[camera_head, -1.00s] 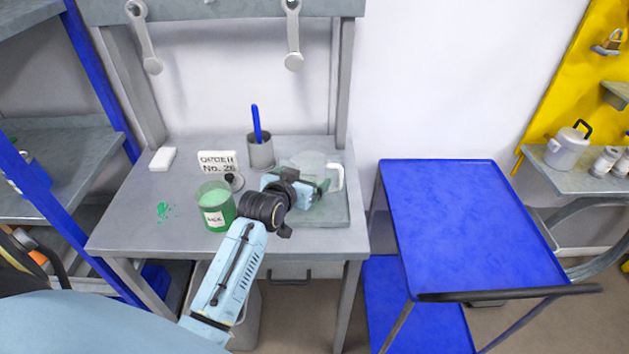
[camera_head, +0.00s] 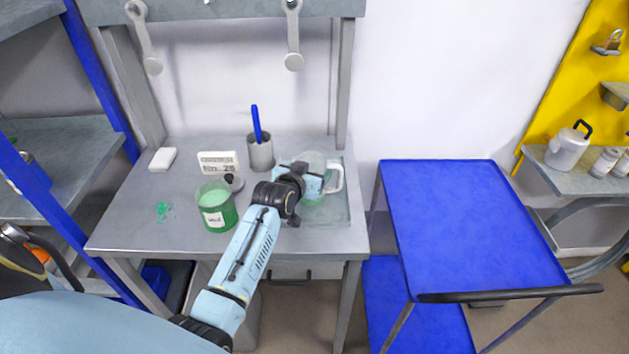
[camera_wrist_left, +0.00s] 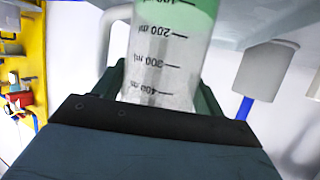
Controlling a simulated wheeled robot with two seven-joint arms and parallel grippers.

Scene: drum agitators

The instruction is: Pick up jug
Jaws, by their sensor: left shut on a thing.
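The jug is clear with a white handle and stands on the right part of the grey workbench in the head view (camera_head: 334,178). In the left wrist view the jug (camera_wrist_left: 165,60) shows measuring marks, appears upside down, and has green contents toward the picture's top. My left gripper (camera_head: 313,182) is at the jug and shut on its body, with dark fingers on either side of it in the wrist view. The gripper partly hides the jug in the head view. My right gripper is not in view.
A green labelled beaker (camera_head: 216,208) stands left of my left arm. A grey cup with a blue stick (camera_head: 260,152), an order sign (camera_head: 217,162) and a white block (camera_head: 162,160) are behind. A blue cart (camera_head: 470,230) stands right, its top empty.

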